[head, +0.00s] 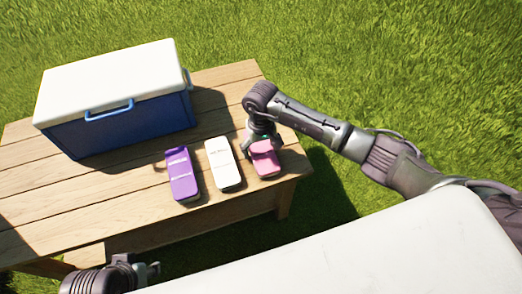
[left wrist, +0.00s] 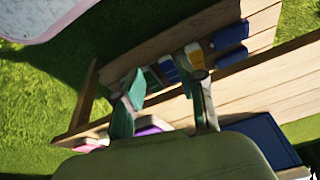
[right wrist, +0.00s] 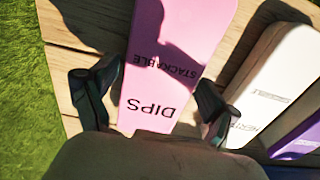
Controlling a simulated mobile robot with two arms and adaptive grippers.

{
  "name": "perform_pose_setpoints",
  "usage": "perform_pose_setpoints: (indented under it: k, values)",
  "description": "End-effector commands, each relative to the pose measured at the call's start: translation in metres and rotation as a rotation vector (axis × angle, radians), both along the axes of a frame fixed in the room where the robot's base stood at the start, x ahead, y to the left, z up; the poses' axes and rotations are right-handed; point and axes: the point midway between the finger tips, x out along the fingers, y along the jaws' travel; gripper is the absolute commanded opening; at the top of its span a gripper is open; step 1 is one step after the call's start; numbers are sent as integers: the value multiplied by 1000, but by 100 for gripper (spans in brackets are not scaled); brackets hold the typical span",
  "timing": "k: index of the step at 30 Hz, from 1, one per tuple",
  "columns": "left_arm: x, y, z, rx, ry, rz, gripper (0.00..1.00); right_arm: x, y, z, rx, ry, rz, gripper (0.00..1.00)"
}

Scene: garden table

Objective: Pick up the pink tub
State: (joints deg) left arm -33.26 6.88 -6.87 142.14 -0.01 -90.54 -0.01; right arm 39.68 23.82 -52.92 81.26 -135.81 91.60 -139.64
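The pink tub (head: 266,163) lies on the wooden table near its right end in the head view, and fills the middle of the right wrist view (right wrist: 170,60) with the words "DIPS" and "STACKABLE". My right gripper (head: 258,143) is over the tub. In the right wrist view its two fingers (right wrist: 152,100) stand apart on either side of the tub's near end; firm contact is not visible. My left gripper (head: 150,271) is at the lower left, away from the tub. Its fingers (left wrist: 166,110) are spread with nothing held between them in the left wrist view.
A white tub (head: 223,163) and a purple tub (head: 181,175) lie left of the pink one. A blue cooler (head: 135,122) with a white lid stands behind. In the left wrist view, several coloured tubs, one yellow (left wrist: 195,53), lie on wooden boards. Grass surrounds the table.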

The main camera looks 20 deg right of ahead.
Motion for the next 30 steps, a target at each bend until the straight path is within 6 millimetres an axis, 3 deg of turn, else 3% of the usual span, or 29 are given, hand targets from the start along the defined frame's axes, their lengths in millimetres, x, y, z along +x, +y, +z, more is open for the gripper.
perform_pose_setpoints:
  k: [1, 9, 20, 27, 28, 30]
  values:
    - [0, 0, 0, 0, 0, 0, 40, 0, 0, 0, 0, 0, 0, 72]
    - [0, 0, 0, 0, 0, 0, 40, 0, 0, 1, 0, -1, 0, 30]
    - [0, 0, 2, 0, 0, 0, 40, 1, 0, 9, -1, -3, 1, 30]
    - [0, 0, 11, 0, 0, 0, 40, 2, -1, 48, -2, -7, 1, 30]
    - [1, 0, 11, -1, -2, 0, 40, -6, -9, 49, -4, -2, 0, 30]
    - [6, -1, -9, 1, 15, -1, 40, -19, -20, 58, -5, -1, 0, 30]
